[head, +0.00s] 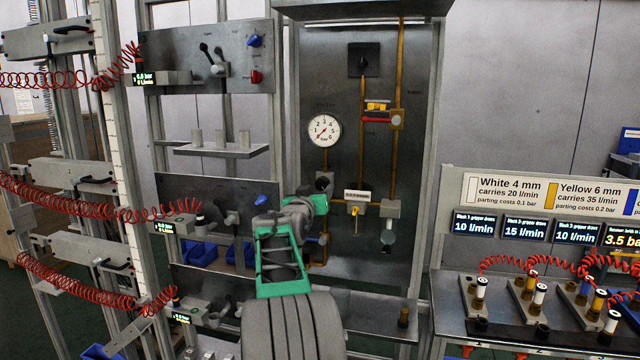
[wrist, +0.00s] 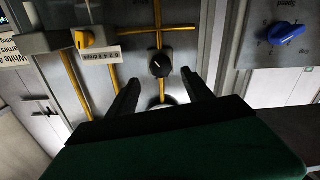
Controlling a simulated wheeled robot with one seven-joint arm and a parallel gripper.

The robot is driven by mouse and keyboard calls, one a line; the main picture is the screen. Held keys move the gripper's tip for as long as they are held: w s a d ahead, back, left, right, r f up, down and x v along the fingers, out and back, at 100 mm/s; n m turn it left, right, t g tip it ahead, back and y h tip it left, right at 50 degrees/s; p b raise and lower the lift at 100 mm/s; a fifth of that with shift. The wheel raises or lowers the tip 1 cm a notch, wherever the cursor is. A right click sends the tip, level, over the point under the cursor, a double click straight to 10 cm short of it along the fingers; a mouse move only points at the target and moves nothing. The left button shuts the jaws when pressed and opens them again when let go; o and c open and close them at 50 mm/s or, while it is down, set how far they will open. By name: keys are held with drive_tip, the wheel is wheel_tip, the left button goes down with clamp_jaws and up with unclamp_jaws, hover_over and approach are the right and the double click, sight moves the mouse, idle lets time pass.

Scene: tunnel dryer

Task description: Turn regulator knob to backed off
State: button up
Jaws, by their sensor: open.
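The black regulator knob (wrist: 160,65) sits on a yellow pipe in the wrist view, with a short pale pointer mark on its face. In the head view it shows as a dark knob (head: 322,183) below the round pressure gauge (head: 324,130), partly covered by my gripper. My gripper (wrist: 161,88) is open and empty. Its two dark fingers point toward the knob, which lies just beyond their tips and roughly between them, apart from them. In the head view the green gripper (head: 310,203) is close by the knob; its fingertips cannot be made out.
A yellow valve handle (wrist: 84,39) and a white label (wrist: 101,55) are beside the knob. A blue knob (wrist: 287,31) is on the neighbouring panel. Pipes run over the metal back panel (head: 345,240). A bench with fittings and red hoses (head: 540,290) stands at right.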

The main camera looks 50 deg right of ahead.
sight(321, 185)
drive_tip(key=p+x, duration=0.2)
drive_tip(key=x, duration=0.3)
drive_tip(key=shift+a+r, duration=0.1)
drive_tip(key=shift+w+d, duration=0.25)
drive_tip(key=shift+d, duration=0.2)
drive_tip(key=shift+c, duration=0.2)
clamp_jaws()
